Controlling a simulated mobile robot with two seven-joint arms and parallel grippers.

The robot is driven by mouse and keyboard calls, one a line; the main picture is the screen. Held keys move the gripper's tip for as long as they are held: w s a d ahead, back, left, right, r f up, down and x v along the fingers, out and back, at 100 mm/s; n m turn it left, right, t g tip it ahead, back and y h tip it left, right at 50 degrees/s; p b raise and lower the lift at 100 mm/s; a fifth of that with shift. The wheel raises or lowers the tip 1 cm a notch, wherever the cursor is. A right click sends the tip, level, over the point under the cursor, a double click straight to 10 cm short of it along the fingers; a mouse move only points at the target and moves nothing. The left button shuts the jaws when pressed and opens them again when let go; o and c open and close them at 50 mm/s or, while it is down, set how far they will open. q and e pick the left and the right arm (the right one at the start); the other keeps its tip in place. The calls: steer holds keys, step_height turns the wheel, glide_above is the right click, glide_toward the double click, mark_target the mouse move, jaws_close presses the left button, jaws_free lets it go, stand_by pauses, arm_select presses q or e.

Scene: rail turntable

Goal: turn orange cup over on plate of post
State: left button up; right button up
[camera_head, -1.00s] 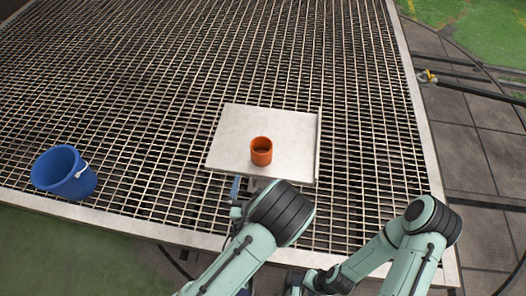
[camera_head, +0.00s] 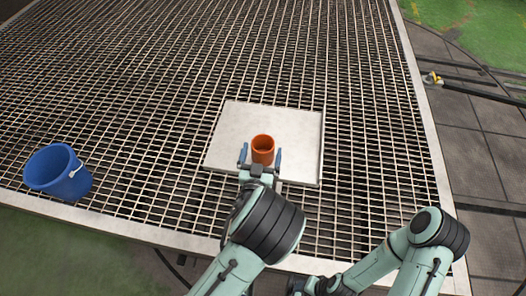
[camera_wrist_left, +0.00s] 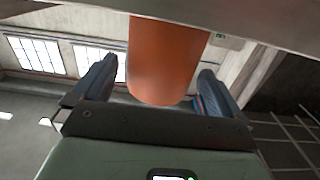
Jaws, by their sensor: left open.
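The orange cup (camera_head: 263,143) stands upright on the pale square plate (camera_head: 237,123), near its front edge, with its open mouth up. My left gripper (camera_head: 261,158) is open, with one blue-grey finger on each side of the cup. In the left wrist view the cup (camera_wrist_left: 167,60) sits between the two spread fingers (camera_wrist_left: 152,92), with a visible gap at the left finger; the right finger is closer to the cup. Whether either finger touches it I cannot tell. My right arm shows at the lower right, but its gripper's fingers are not in view.
A blue bucket (camera_head: 58,172) stands on the metal grating (camera_head: 140,100) at the left. The grating around the plate is clear. A pale frame edge (camera_head: 410,90) bounds it at the right, and a yellow fitting (camera_head: 433,78) lies beyond.

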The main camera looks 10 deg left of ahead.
arm_select(q)
steer(key=shift+w, duration=0.45)
steer(key=shift+c, duration=0.3)
steer(key=c, duration=1.1)
steer(key=shift+o, duration=0.2)
steer(key=shift+r, duration=0.1)
